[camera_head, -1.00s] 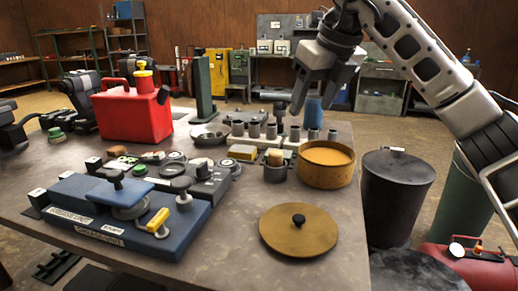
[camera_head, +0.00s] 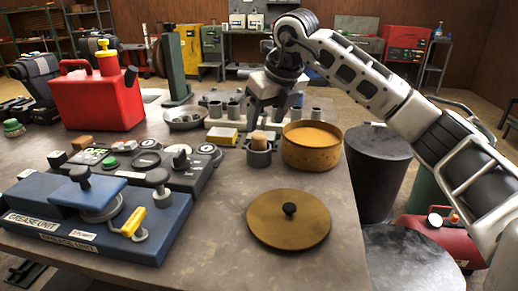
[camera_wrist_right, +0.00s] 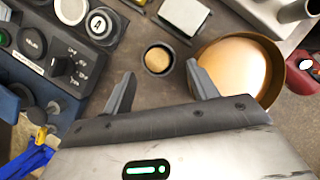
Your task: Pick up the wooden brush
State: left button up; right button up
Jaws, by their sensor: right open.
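The wooden brush (camera_head: 258,140) shows as a tan wooden block standing upright in a small dark grey cup (camera_head: 260,157) on the workbench. In the right wrist view its round tan top (camera_wrist_right: 158,60) sits inside the dark cup, just beyond the fingertips and between them. My right gripper (camera_head: 267,114) is open and empty, pointing down above and behind the cup in the head view. Its two fingers also show in the right wrist view (camera_wrist_right: 160,74), apart from the brush. The brush's lower part is hidden in the cup. My left gripper is not in view.
A round tan pan (camera_head: 311,156) stands close right of the cup. A yellow-and-white block (camera_head: 222,136) and a metal bowl (camera_head: 185,122) are to its left.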

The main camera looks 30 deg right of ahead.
aim_at(260, 136)
jog(key=x, duration=0.4)
jog(key=shift+s+a+f, duration=0.1)
jog(key=shift+a+f, duration=0.1)
jog(key=shift+a, duration=0.05)
grip_shut()
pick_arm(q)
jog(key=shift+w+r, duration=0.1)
pick_arm(e)
jog(key=shift+r, duration=0.1)
